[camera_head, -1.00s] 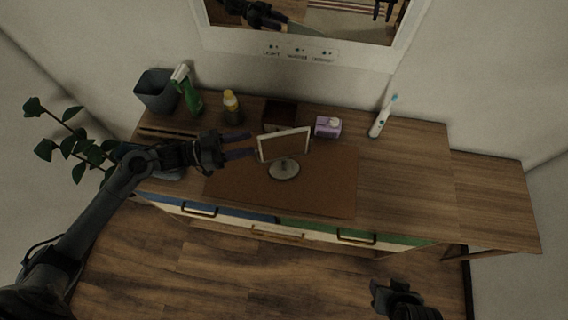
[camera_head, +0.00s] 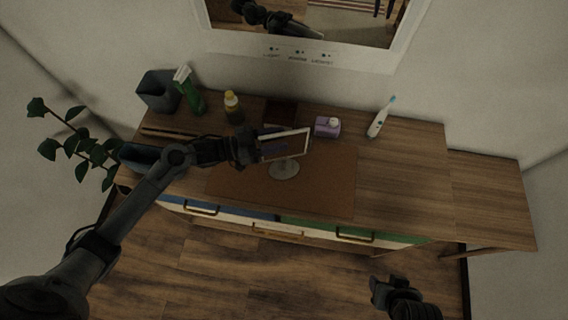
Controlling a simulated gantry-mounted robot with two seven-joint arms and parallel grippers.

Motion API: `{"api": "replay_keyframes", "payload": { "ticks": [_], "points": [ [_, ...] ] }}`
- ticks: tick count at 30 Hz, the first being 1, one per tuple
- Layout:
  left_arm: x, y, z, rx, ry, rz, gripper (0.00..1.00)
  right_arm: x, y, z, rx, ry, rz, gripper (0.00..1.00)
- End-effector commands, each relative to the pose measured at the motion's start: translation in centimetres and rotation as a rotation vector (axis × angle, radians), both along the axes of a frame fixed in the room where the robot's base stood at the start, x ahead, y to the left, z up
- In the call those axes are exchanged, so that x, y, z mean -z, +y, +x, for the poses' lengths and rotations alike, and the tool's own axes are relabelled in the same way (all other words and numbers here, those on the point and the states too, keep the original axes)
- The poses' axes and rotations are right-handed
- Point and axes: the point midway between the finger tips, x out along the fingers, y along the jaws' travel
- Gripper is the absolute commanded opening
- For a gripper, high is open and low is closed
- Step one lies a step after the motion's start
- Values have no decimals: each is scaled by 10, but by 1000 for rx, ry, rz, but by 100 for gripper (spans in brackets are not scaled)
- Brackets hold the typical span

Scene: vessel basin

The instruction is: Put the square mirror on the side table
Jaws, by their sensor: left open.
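The square mirror (camera_head: 297,146) stands upright on its round base (camera_head: 284,169) on the brown mat of the counter. My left gripper (camera_head: 270,146) is open at the mirror's left edge, its fingers reaching around that edge and partly covering the left of the mirror. Whether the fingers touch it I cannot tell. The side table (camera_head: 493,197) adjoins the counter at the right, and its visible top is bare. My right gripper (camera_head: 388,287) is low at the front, away from the counter; its fingers are too dark to read.
A purple box (camera_head: 327,127), a dark brown box (camera_head: 281,114), a yellow-capped bottle (camera_head: 233,107) and a green spray bottle (camera_head: 189,91) stand behind the mirror. A grey bin (camera_head: 158,91) is at the back left. A toothbrush (camera_head: 381,118) stands at the back right. The counter's right part is clear.

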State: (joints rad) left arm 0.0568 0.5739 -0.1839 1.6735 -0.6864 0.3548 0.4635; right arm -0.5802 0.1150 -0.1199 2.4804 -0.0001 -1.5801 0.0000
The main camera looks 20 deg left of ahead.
Motion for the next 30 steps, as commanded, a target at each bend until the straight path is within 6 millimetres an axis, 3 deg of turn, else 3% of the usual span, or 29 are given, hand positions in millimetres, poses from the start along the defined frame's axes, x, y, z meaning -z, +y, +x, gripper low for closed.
{"api": "replay_keyframes", "payload": {
  "ticks": [5,13,30],
  "points": [
    [0,0,0,0,0,0,40,0,0,0,0,0,0,49],
    [0,0,0,0,0,0,0,0,0,0,-2,1,-2,49],
    [0,0,0,0,0,0,0,1,-2,0,-7,1,-9,49]
  ]
}}
